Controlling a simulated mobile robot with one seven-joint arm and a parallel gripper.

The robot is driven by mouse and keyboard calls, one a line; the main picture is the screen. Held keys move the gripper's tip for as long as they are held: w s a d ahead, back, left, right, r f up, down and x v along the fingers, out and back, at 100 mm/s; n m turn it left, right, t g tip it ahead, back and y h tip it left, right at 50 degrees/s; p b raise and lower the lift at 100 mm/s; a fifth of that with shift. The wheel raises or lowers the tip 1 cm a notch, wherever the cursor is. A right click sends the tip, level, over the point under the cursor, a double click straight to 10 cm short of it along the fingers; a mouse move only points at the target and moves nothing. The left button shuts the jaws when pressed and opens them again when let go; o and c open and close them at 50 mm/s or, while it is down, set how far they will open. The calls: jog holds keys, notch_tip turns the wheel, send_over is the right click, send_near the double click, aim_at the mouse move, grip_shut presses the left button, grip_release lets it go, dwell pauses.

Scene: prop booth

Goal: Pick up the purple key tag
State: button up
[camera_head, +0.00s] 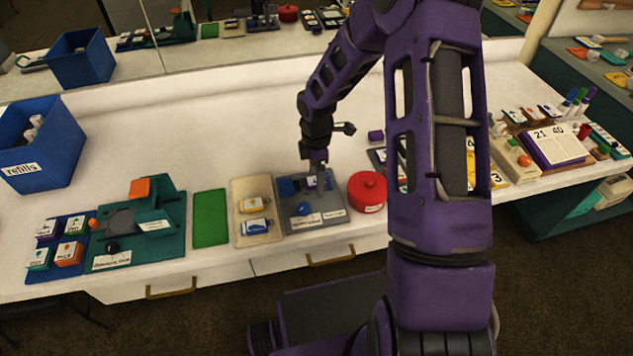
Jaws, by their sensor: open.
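My gripper (318,171) is open and points down over the grey tray (329,217). Small blue and purplish pieces lie on this tray around and under the fingertips. They are too small and partly hidden to make out a key tag for certain. A small purple object (376,136) lies apart on the white counter, behind and to the right of the gripper. I cannot tell whether it is a key tag. I see nothing held between the fingers, and the fingertips are tiny in this view.
A round red lidded pot (367,190) stands just right of the tray. A beige tray (247,190), a green mat (210,218) and a teal stand (168,245) are to its left. A blue refills bin (40,150) stands far left. The white counter (190,130) behind is clear.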

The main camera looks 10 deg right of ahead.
grip_shut()
dwell(0.4)
